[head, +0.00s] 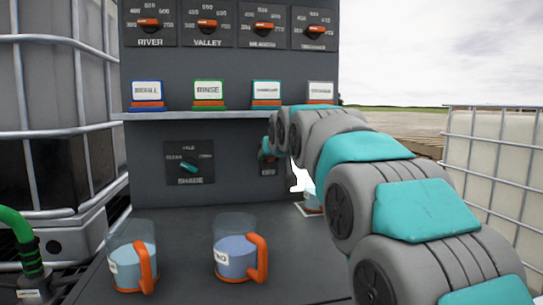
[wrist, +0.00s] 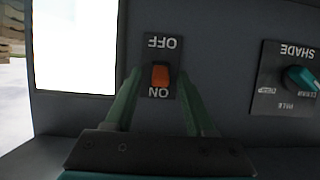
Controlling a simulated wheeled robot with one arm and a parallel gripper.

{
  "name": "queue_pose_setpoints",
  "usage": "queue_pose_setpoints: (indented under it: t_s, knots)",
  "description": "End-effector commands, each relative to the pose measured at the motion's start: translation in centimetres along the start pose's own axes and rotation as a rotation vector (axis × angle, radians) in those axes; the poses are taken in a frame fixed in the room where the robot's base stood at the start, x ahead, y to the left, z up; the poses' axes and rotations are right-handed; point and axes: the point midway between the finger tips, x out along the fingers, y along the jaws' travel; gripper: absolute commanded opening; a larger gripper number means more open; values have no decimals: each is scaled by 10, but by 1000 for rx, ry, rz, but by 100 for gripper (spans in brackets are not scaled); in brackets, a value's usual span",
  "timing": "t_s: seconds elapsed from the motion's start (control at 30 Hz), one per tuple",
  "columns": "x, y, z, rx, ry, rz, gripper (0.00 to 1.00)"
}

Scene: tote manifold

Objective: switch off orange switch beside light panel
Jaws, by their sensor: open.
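The orange switch (wrist: 160,77) sits on a dark plate in the wrist view, which shows the panel upside down. OFF is printed above it in the picture and ON below it. The orange part sits closer to the ON label. The bright white light panel (wrist: 75,45) is to its left and looks lit. My gripper (wrist: 160,88) is open, with one green finger on each side of the switch plate. I cannot tell whether the fingers touch the panel. In the head view my arm hides the switch, and part of the white light panel (head: 300,177) shows.
The SHADE dial (wrist: 302,78) is right of the switch in the wrist view. The head view shows a shelf (head: 200,116) with several labelled stands above. Two jugs with orange handles (head: 236,255) stand on the bench below. Caged totes flank the panel.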

Motion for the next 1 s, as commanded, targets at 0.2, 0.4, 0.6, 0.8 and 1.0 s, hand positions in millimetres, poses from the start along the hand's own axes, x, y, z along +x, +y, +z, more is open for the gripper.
queue_pose_setpoints:
  t_s: [0.2, 0.4, 0.6, 0.8, 1.0]
  knots:
    - [3, 0, -1, 0, 2, 0, 55]
    - [3, 0, -1, 0, 2, 0, 43]
    - [3, 0, -1, 0, 2, 0, 20]
    - [3, 0, -1, 0, 2, 0, 0]
    - [3, 0, -1, 0, 2, 0, 0]
